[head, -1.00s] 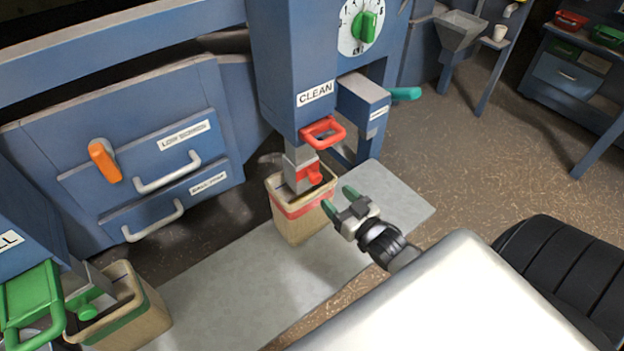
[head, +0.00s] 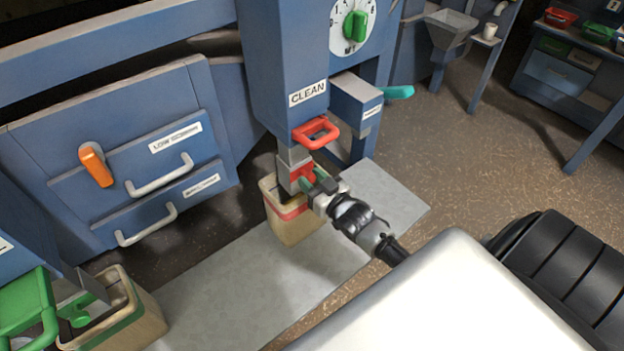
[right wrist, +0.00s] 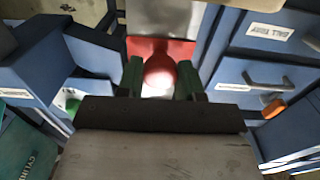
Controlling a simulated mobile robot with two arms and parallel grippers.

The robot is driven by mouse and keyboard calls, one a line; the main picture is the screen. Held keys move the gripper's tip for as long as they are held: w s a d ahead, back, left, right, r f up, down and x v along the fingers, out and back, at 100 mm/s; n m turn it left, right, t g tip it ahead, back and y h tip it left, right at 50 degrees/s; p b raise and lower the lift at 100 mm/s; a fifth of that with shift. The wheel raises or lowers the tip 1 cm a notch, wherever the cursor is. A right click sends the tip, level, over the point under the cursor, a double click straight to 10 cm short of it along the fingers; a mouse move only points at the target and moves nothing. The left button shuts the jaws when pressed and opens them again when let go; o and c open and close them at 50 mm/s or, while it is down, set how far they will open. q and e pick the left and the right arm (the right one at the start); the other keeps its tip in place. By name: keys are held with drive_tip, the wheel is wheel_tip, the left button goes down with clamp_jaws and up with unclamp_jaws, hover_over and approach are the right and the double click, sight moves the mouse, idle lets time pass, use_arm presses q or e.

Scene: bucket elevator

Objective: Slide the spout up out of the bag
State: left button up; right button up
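The clean spout (head: 292,163) is a grey metal chute with a red knob (head: 303,176) on its front. Its lower end is inside a tan bag (head: 291,226) with a red band. My right gripper (head: 314,179) is at the knob. In the right wrist view, its green fingers (right wrist: 160,80) stand one on each side of the red knob (right wrist: 160,68), with little or no gap. They look open around it; firm contact is not clear. The spout's lower end is hidden by the bag. My left gripper is out of view.
A red loop handle (head: 316,132) sits just above the spout, under the CLEAN housing (head: 285,70). A teal handle (head: 398,92) sticks out to the right. Another bag with a green band (head: 135,320) stands at lower left. The grey floor plate (head: 225,290) between the bags is clear.

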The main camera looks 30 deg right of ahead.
clamp_jaws()
wheel_tip(320, 180, up, 10)
drive_tip(key=p, duration=0.9)
drive_tip(key=shift+r, duration=0.15)
drive_tip(key=shift+w, duration=0.1)
drive_tip(key=shift+o, duration=0.9)
unclamp_jaws()
drive_tip(key=shift+o, duration=1.4)
